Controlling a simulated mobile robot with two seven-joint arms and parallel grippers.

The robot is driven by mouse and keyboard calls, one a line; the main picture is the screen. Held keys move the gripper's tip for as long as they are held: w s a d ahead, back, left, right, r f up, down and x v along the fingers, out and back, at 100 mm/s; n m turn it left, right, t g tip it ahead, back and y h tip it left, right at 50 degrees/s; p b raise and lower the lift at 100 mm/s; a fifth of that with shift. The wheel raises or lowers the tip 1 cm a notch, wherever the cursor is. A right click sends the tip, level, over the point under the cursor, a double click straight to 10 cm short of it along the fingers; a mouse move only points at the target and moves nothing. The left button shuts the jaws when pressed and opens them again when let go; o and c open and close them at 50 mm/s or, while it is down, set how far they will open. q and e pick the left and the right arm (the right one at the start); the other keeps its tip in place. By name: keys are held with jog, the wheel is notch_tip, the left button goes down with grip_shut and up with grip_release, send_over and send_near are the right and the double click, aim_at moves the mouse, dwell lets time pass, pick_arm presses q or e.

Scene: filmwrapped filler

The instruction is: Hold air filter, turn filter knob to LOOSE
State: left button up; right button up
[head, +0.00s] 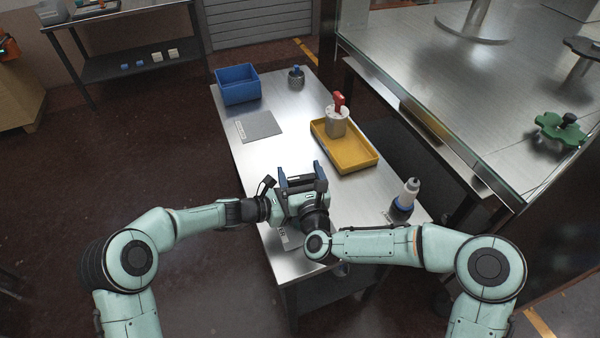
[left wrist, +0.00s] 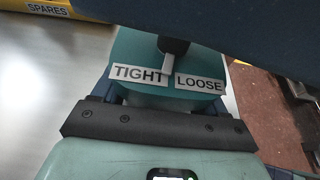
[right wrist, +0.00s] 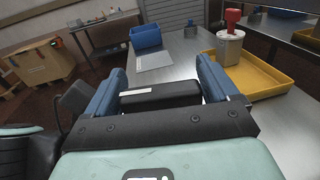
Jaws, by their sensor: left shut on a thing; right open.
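The air filter shows in the left wrist view as a teal body (left wrist: 150,88) with TIGHT and LOOSE labels. My left gripper (left wrist: 166,95) is shut on it, with the labels between its fingers. A dark knob stem (left wrist: 173,45) has a light pointer at the right end of TIGHT, near the gap before LOOSE. My right gripper (head: 301,176) is open, its blue fingers either side of a black block (right wrist: 160,94) with a white stripe, apparently the knob; contact is unclear. In the head view the filter is mostly hidden by the grippers.
A yellow tray (head: 364,163) holds a grey canister (head: 337,122) with a red handle. A blue bin (head: 237,87), a grey mat (head: 259,126) and a knurled part (head: 296,77) lie farther back. A steel table (head: 450,85) flanks the bench.

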jog(key=c, duration=0.7)
